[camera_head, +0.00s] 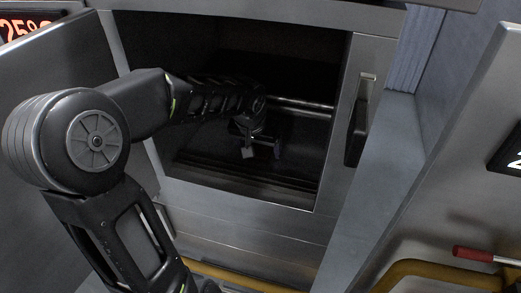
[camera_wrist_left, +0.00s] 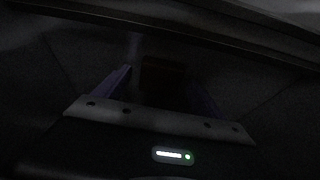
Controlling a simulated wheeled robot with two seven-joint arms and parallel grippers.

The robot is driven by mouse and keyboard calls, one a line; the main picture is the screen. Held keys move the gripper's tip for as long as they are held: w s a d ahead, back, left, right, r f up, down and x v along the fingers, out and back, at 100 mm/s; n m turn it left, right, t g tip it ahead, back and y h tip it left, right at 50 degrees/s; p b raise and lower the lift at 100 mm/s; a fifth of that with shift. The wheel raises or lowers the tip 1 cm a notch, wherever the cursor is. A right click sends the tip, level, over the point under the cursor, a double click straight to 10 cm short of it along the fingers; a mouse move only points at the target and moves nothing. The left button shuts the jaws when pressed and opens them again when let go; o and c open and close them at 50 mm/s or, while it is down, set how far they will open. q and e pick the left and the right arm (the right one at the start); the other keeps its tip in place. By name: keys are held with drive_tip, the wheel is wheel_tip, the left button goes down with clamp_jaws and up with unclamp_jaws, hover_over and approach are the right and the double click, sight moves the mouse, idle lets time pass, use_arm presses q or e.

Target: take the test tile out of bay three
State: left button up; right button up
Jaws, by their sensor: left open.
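My left arm reaches through the opening of a dark bay (camera_head: 235,187) in the metal housing. My left gripper (camera_head: 263,152) is inside, low in the bay, with its two fingers apart. In the left wrist view, a dark brownish block (camera_wrist_left: 163,76) shows between the bluish fingers, which look apart from it. It may be the test tile, but it is too dark to be sure. The tile cannot be made out in the head view. My right gripper is out of view.
A horizontal bar (camera_head: 302,104) crosses the bay behind the gripper. The bay's frame (camera_head: 336,150) has a dark handle (camera_head: 359,128) on the right. A metal panel (camera_head: 50,75) stands at left. A red-handled rod (camera_head: 474,254) shows at lower right.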

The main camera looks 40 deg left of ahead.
sight(259, 151)
use_arm(q)
drive_tip(key=shift+c, duration=0.6)
drive_tip(key=c, duration=1.4)
drive_tip(key=shift+r, duration=0.15)
wheel_tip(259, 151, up, 10)
drive_tip(key=shift+f+b, duration=0.1)
drive_tip(key=shift+b, duration=0.85)
